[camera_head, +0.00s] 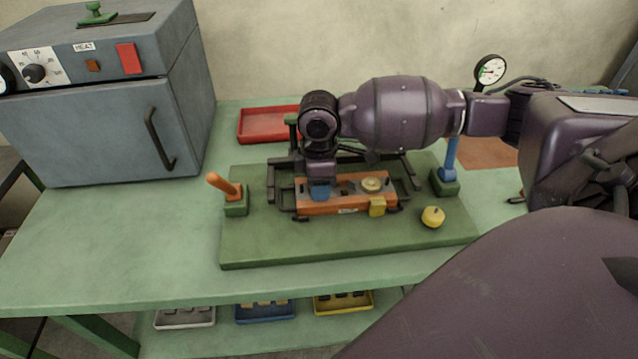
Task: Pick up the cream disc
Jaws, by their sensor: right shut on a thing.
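The cream disc (371,184) lies on the right part of an orange block (345,205) in the dark frame at the middle of the green board. My right gripper (320,186) points down over the left part of this block, to the left of the disc and apart from it. It is shut on a small blue piece (320,194) at the block's left part. The jaws largely hide the top of that piece, and I cannot tell whether it rests on the block. My left gripper is out of view.
The green board (300,250) carries an orange lever (222,185) at left, a blue post (450,155) at right and a yellow knob (433,217). A red tray (268,124) lies behind. A grey oven (110,110) stands at left. The left front of the table (120,235) is clear.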

